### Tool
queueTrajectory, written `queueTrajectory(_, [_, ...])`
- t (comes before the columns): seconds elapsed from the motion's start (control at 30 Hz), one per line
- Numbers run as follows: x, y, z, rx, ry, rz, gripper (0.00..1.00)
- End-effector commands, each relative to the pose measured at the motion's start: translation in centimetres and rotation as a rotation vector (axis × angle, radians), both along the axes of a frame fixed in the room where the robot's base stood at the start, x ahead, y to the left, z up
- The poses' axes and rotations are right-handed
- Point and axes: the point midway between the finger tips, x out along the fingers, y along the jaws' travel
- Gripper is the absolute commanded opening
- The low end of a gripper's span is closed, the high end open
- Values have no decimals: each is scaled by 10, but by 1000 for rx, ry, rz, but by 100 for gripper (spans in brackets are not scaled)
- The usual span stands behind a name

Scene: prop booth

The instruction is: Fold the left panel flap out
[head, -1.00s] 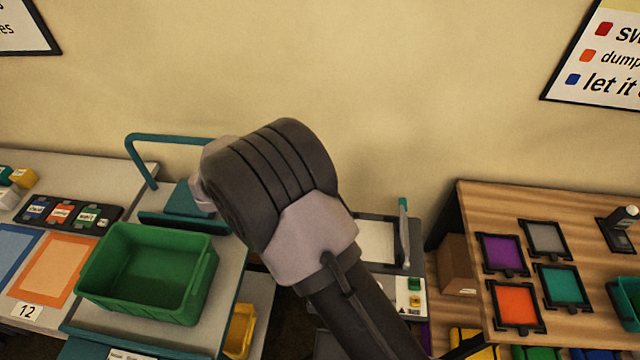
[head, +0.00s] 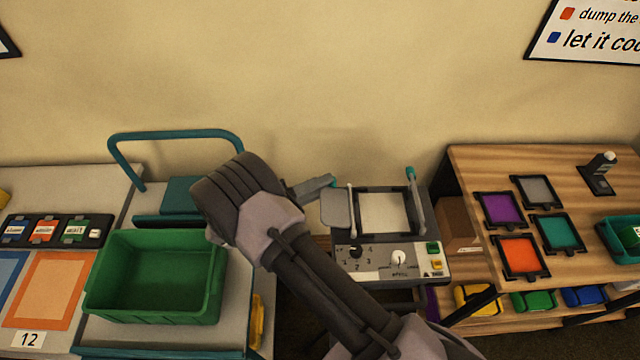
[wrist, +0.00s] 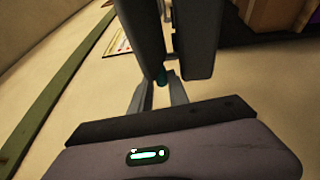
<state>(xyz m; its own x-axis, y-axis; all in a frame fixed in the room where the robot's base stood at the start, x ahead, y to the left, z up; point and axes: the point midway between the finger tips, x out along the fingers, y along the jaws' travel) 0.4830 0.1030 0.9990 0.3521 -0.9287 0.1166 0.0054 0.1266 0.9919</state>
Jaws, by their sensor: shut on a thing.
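The grey press machine (head: 372,262) stands in the middle of the head view, with a pale plate (head: 384,212) in a dark frame on top. Its left panel flap (head: 336,208) is a grey plate leaning out to the left of that frame. The right-hand flap (head: 416,208) stands up nearly edge-on, with a teal knob at its top. My gripper (head: 326,184) is at the top of the left flap, shut on its teal knob (wrist: 160,79). The wrist view shows the knob between my fingertips (wrist: 157,90); dark parts beyond hide the rest.
A green bin (head: 155,318) and a teal rail (head: 175,134) stand to the left of my arm. A wooden table (head: 480,165) with framed colour tiles is close on the right. The wall is behind the machine.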

Motion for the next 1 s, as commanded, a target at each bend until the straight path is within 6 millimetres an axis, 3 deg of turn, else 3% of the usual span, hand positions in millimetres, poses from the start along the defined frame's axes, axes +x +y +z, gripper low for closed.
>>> queueTrajectory(0.57, [-1,-1,-1,-27,-1,-4,0])
queueTrajectory(0.6, [-1,-1,-1,-27,-1,-4,25])
queueTrajectory(0.67, [-1,-1,-1,-27,-1,-5,37])
queueTrajectory(1.0, [-1,-1,-2,-26,1,-3,40])
